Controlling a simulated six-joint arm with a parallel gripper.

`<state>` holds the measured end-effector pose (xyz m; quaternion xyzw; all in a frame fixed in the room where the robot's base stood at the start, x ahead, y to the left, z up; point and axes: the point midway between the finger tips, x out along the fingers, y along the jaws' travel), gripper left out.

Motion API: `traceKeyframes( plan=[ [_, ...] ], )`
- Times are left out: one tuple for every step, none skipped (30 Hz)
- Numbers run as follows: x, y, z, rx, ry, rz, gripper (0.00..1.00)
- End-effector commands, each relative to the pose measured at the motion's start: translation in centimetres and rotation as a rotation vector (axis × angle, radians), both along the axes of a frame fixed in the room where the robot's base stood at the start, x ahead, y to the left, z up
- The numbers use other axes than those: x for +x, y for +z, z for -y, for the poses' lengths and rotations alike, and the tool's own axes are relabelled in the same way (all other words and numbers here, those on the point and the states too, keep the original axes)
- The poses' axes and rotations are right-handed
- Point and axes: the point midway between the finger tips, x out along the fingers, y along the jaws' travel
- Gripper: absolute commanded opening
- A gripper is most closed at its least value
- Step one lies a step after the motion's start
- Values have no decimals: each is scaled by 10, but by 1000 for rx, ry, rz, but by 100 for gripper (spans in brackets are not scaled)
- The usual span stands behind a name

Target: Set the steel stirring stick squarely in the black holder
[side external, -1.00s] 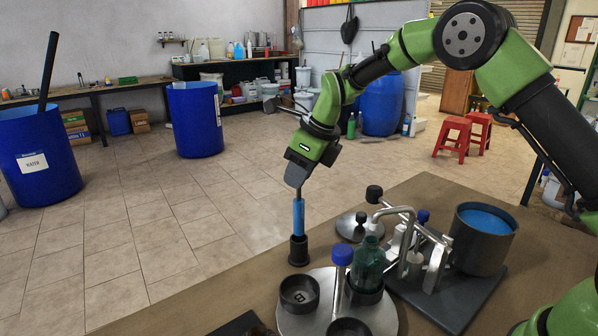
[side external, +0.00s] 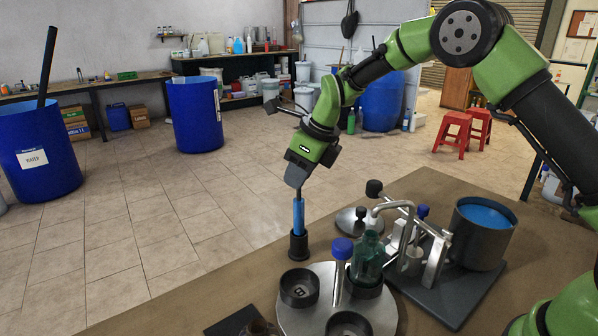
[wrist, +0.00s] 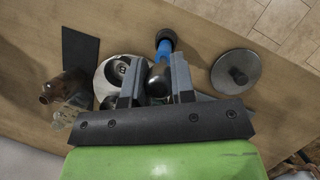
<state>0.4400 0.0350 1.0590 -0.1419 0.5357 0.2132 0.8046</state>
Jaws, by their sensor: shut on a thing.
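The stirring stick (side external: 298,215) stands near upright, with a blue length showing below my gripper (side external: 298,188). Its lower end meets the mouth of the black holder (side external: 299,246); I cannot tell how deep it sits. The holder stands on the brown bench left of the round plate. My gripper is shut on the stick's upper part, just above the blue length. In the wrist view the blue length of the stick (wrist: 163,50) runs from between the fingers (wrist: 156,88) to the black holder (wrist: 167,36). The gripped part is mostly hidden.
Close by, a round steel plate (side external: 315,318) carries black cups, a blue-capped tube (side external: 340,270) and a green bottle (side external: 367,258). Right of it are a clamp stand on a dark base and a grey pot (side external: 480,238) of blue liquid. The bench left of the holder is clear.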

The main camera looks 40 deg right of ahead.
Motion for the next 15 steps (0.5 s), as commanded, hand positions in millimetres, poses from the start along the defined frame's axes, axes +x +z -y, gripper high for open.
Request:
traceKeyframes(
  plan=[
    [0,0,0,0,0,0,0],
    [0,0,0,0,0,0,0],
    [0,-1,0,0,0,0,0],
    [0,-1,0,0,0,0,0],
    [0,-2,0,0,0,0,0],
    [0,-4,0,0,0,0,0],
    [0,-5,0,1,0,0,0],
    [0,-6,0,1,0,0,0],
    [0,-7,0,1,0,0,0],
    [0,-8,0,1,0,0,0],
    [0,-9,0,1,0,0,0],
    [0,-11,0,0,0,0,0],
    [0,-12,0,0,0,0,0],
    [0,-13,0,1,0,0,0],
    [0,-15,0,0,0,-1,0]
  ],
)
